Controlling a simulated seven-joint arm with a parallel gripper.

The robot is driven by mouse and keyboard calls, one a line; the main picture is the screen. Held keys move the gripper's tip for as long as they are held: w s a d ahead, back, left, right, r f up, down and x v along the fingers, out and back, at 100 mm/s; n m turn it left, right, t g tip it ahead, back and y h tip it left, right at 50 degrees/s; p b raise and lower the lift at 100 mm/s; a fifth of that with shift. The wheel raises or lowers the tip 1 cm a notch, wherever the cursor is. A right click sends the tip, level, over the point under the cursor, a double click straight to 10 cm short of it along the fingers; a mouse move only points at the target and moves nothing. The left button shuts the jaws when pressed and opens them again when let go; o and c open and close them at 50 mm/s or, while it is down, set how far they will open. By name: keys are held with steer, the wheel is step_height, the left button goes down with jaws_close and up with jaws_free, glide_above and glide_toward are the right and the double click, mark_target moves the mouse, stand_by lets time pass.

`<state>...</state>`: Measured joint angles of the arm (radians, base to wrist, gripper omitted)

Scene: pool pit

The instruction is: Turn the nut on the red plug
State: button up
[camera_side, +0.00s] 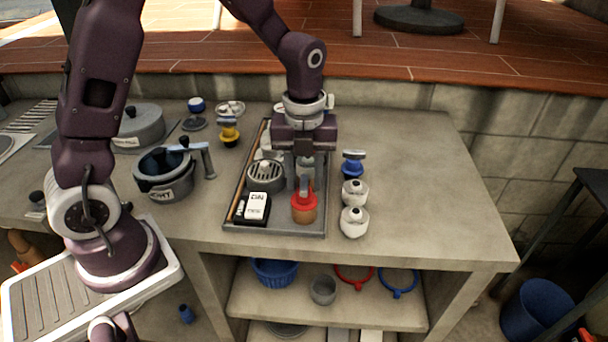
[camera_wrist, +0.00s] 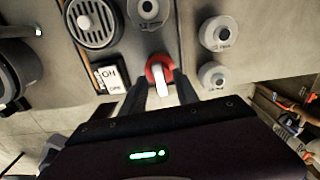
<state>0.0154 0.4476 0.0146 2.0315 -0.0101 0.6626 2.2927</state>
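The red plug (camera_side: 304,205) stands at the front right of the grey tray, with a red top over an orange-brown body. In the wrist view the red plug (camera_wrist: 153,70) carries a pale upright bar (camera_wrist: 161,84), which seems to be the nut. My gripper (camera_side: 304,180) points down just above the plug. In the wrist view my gripper (camera_wrist: 160,82) is open, with a dark finger on each side of the bar and gaps visible. I cannot tell whether the fingertips reach down to the bar's full height.
The grey tray (camera_side: 232,222) also holds an ON/OFF switch (camera_side: 254,208) and a round grille (camera_side: 266,174). Two white round fittings (camera_side: 355,221) and a blue plug (camera_side: 352,165) stand right of it. A grey pot (camera_side: 164,174) stands left. The counter's right side is clear.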

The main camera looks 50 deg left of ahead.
steer(key=shift+c, duration=0.5)
jaws_close()
